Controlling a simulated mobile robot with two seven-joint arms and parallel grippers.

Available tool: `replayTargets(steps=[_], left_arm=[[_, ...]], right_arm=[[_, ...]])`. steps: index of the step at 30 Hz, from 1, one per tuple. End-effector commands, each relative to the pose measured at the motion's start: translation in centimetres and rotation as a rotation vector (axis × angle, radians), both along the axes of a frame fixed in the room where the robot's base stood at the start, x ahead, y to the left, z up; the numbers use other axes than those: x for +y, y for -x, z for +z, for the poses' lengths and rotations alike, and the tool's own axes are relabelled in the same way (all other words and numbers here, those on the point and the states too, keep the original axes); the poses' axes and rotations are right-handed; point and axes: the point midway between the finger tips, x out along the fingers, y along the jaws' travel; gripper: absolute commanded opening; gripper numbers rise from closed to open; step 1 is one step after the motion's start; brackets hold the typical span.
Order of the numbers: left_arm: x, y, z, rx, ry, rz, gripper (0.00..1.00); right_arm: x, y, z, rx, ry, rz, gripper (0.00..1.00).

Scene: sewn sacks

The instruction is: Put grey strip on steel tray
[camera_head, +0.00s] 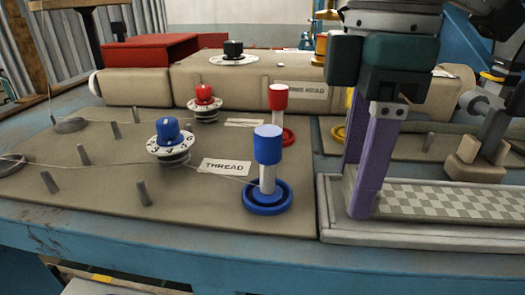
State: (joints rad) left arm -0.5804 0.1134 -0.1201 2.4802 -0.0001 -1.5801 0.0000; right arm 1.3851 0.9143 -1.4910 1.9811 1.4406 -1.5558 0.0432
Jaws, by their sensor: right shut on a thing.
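My right gripper (362,205) comes down from the top right, with a dark green body and purple fingers. Its fingertips are at the left end of a long grey strip (450,205) with a checkered top, and it is shut on that strip. The near finger covers the strip's left end. The strip lies lengthwise within the outline of the pale steel tray (328,215) at the front right. I cannot tell whether it touches the tray floor. The strip and tray run out of the picture on the right. My left gripper is not in view.
Left of the tray, a beige board carries a blue dial (168,135), a red dial (205,95), a blue spool (268,150), a red-topped spool (278,97) and several pegs. A machine part (490,130) stands behind the tray at right. The blue table's front edge is clear.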

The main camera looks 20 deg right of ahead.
Motion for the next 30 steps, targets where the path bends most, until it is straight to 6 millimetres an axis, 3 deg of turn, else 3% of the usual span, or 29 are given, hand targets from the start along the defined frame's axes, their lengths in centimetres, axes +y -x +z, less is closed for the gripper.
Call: replayTargets(steps=[11, 12, 19, 30], left_arm=[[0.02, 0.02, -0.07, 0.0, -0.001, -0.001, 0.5], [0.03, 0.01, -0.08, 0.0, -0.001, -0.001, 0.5], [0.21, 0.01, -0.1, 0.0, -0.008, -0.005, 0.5], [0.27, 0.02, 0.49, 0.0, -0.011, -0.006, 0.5]], right_arm=[[0.0, 0.05, -0.36, 0.002, 0.0, 0.0, 0.08], [0.01, 0.03, -0.36, 0.001, -0.001, 0.0, 0.65], [0.0, 0.01, -0.35, 0.0, 0.0, 0.0, 0.9], [0.01, -0.02, 0.56, -0.001, 0.0, 0.0, 0.91]])
